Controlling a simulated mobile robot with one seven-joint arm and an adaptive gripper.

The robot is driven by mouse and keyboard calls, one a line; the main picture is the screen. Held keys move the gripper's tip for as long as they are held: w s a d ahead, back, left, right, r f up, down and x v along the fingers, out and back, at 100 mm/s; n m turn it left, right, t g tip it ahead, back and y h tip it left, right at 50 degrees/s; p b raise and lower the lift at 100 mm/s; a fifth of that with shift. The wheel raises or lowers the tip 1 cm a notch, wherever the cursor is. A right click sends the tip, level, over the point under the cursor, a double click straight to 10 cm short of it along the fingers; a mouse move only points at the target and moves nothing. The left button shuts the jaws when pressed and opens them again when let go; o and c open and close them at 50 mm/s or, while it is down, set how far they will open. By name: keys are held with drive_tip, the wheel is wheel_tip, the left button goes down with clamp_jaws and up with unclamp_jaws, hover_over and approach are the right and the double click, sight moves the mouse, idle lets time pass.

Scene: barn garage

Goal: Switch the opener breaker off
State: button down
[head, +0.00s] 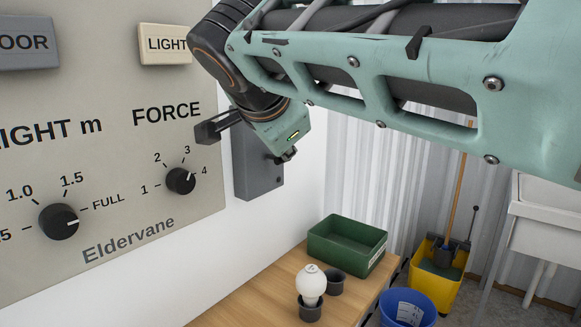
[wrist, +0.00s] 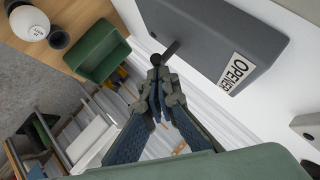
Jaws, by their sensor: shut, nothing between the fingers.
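The opener breaker is a grey box (wrist: 215,30) on the white wall, with a white label (wrist: 236,72) reading OPENER. A short dark lever (wrist: 171,48) sticks out from its edge in the wrist view. My gripper (wrist: 156,61) is shut and empty, its tips right by the lever's end; I cannot tell whether they touch. In the head view the box (head: 258,178) hangs right of the control panel, partly hidden behind my gripper (head: 287,156). The lever is not clear there, and I cannot tell whether it is on or off.
The control panel (head: 110,175) with knobs and buttons fills the left of the head view. Below, a wooden bench (head: 255,295) holds a green bin (head: 346,246), a light bulb (head: 311,283) and dark cups. A yellow mop bucket (head: 437,277) and blue bucket (head: 407,308) stand beyond.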

drive_tip(key=shift+f+b, duration=0.2)
drive_tip(key=shift+b, duration=0.55)
drive_tip(key=shift+r, duration=0.1)
drive_tip(key=shift+r+p, duration=0.35)
drive_tip(key=shift+r, duration=0.35)
drive_tip(key=shift+d, duration=0.1)
